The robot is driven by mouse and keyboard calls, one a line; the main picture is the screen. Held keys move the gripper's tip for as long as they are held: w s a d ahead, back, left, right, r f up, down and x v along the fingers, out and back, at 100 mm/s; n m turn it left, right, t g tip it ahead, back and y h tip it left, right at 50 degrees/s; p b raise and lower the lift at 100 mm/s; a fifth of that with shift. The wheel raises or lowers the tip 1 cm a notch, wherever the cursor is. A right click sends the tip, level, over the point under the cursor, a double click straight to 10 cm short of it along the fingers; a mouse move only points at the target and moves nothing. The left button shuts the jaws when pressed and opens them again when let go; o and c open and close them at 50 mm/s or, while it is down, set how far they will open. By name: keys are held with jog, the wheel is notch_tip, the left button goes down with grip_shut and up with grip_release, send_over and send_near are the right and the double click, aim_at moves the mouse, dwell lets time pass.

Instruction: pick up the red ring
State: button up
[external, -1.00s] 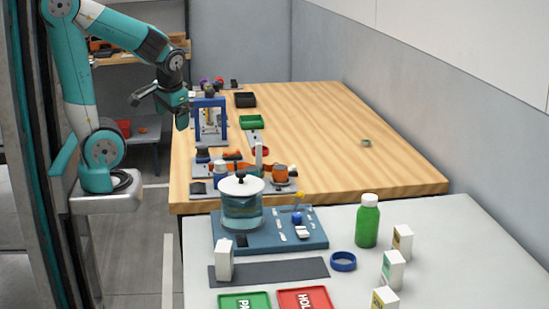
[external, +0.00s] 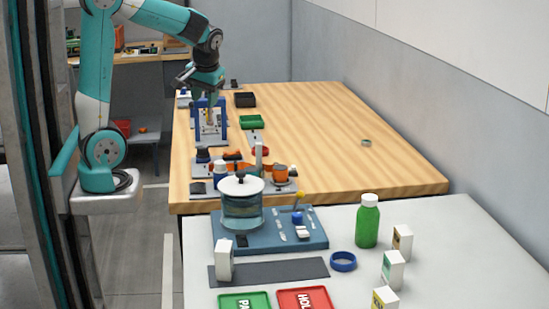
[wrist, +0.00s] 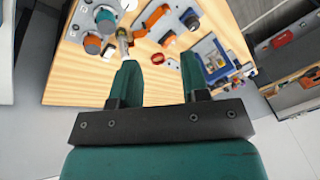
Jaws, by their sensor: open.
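The red ring (external: 261,151) lies on the wooden table (external: 340,180), near the orange parts. In the wrist view the small red ring (wrist: 158,58) shows beyond my fingertips, in the gap between them. My gripper (external: 203,92) is open and empty. It is above the far left part of the table, close to the blue frame (external: 222,117), up and left of the ring. In the wrist view both fingers of my gripper (wrist: 159,65) are spread wide and touch nothing that I can see.
A lidded pot (external: 241,205) stands nearer the camera.

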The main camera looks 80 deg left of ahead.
jog(key=w+a+f+n+h, duration=0.1)
jog(key=w+a+f+n, duration=0.1)
jog(key=w+a+n, duration=0.9)
jog(key=w+a+f+n+h, duration=0.1)
jog(key=w+a+f+n, duration=0.2)
jog(key=a, duration=0.4)
jog(key=w+a+f+h, duration=0.1)
jog(key=w+a+f, duration=0.3)
jog(key=a, duration=0.3)
jog(key=f, duration=0.4)
jog(key=f+b, duration=0.1)
jog(key=f, duration=0.3)
jog(key=s+a+f+b, duration=0.1)
jog(key=f, duration=0.3)
jog(key=shift+s+a+f+p, duration=0.1)
jog(key=shift+a+f+p, duration=0.1)
jog(key=shift+f, duration=0.7)
jog(key=shift+a+f+p, duration=0.1)
jog(key=shift+f+p, duration=0.1)
jog(key=shift+f, duration=0.7)
jog(key=shift+s+a+f+p, duration=0.1)
jog(key=shift+f+p, duration=0.1)
jog(key=shift+f, duration=0.7)
jog(key=shift+c, duration=0.4)
grip_shut()
